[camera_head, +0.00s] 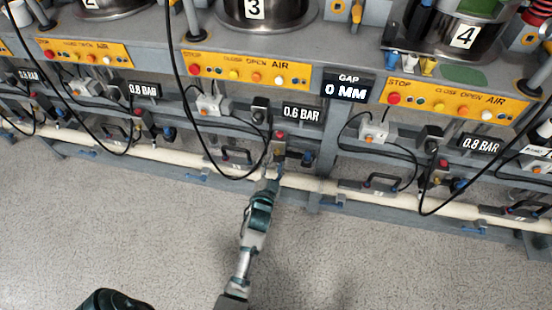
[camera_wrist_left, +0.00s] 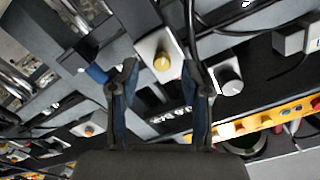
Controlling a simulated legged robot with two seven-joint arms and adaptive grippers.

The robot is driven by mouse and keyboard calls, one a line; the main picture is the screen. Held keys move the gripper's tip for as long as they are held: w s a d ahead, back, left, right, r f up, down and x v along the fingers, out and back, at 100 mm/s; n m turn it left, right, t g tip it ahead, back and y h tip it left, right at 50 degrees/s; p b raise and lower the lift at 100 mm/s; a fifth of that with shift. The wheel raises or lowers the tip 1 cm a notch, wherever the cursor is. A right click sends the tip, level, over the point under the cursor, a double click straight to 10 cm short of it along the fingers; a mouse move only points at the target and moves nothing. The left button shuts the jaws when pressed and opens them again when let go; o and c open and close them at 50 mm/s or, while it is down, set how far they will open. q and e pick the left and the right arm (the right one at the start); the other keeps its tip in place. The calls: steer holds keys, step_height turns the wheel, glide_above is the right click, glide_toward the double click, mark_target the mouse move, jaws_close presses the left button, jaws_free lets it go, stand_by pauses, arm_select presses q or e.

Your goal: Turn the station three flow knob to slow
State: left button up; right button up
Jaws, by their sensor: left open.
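Station three's panel (camera_head: 246,70) carries a row of coloured buttons, with a "0.6 BAR" display (camera_head: 301,114) below it. Under the display is a small unit with a red top (camera_head: 279,135) and a yellow part (camera_head: 278,149). My left gripper (camera_head: 274,173) is just below this unit. I cannot read any flow label. My right gripper is not in view.
A black cable (camera_head: 185,100) loops down left of the gripper. A blue-handled fitting (camera_head: 308,155) is close on the right and a dark handle (camera_head: 236,155) on the left. A pale pipe (camera_head: 150,152) runs along the bench. The floor in front is clear.

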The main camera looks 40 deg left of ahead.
arm_select(q)
steer(key=shift+v, duration=2.3)
